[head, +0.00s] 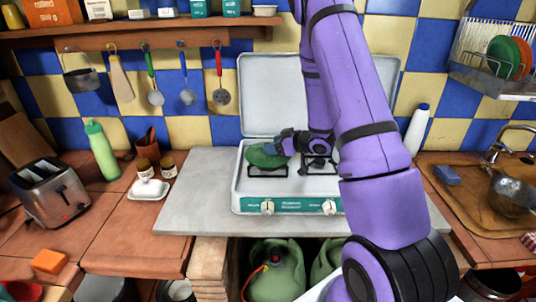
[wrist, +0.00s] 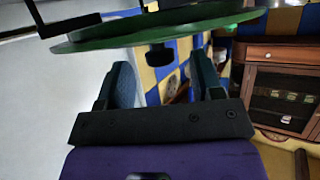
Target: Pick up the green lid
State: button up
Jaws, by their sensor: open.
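The green lid (head: 263,158) lies on the left burner of the white stove (head: 243,190) in the head view. In the wrist view the green lid (wrist: 225,22) spans the top, with its black knob (wrist: 159,56) facing my gripper. My gripper (wrist: 160,62) is open, its two blue fingers on either side of the knob near the fingertips. I cannot tell whether they touch it. In the head view my gripper (head: 287,143) is at the lid's right side, and my purple arm hides part of the stove.
The raised stove cover (head: 270,90) stands behind. A grey slab (head: 190,200) lies clear to the left. A white bottle (head: 416,130) and sink (head: 500,205) are on the right.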

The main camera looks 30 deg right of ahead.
jog(key=shift+x, duration=0.8)
jog(key=c, duration=1.1)
jog(key=shift+r, duration=0.1)
